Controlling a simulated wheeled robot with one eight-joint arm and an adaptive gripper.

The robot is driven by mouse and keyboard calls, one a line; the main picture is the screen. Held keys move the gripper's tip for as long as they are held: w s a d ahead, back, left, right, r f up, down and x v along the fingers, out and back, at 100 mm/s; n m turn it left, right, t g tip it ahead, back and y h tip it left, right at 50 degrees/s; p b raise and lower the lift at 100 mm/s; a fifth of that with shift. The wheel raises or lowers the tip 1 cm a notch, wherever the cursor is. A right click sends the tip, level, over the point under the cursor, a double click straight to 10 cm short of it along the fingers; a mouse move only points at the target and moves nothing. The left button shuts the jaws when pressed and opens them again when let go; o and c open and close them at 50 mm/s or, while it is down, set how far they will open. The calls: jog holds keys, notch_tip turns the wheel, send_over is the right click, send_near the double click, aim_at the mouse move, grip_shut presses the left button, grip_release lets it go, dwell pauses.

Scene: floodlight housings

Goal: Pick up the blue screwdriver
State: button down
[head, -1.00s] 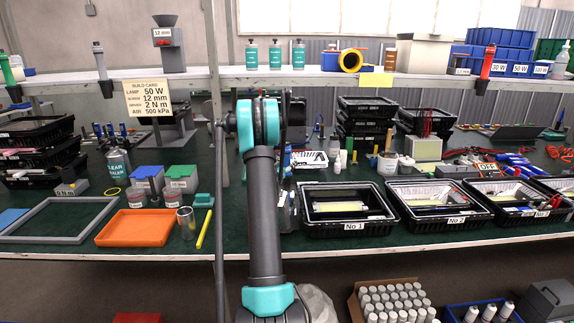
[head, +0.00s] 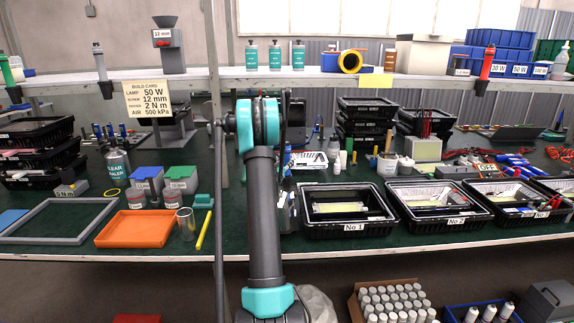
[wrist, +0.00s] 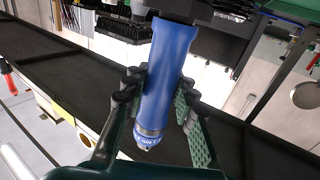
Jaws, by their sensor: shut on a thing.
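The blue screwdriver (wrist: 170,62) fills the middle of the wrist view, a thick blue handle with a ringed, marked end toward the camera. My gripper (wrist: 157,95) has a finger on each side of the handle and is shut on it. The far end of the screwdriver runs up against dark shapes, and its tip cannot be made out. In the head view my arm hides most of the gripper and the screwdriver.
A black bin marked No 1 (head: 310,226) stands right of my arm, with bin No 2 (head: 402,222) beyond it. An orange tray (head: 112,242), a yellow stick (head: 203,230) and a clear cylinder (head: 186,224) lie to the left. A shelf (head: 330,80) spans above the bench.

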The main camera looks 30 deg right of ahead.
notch_tip(320, 180, up, 20)
jog(key=shift+f, duration=0.25)
dwell(0.3)
dwell(0.4)
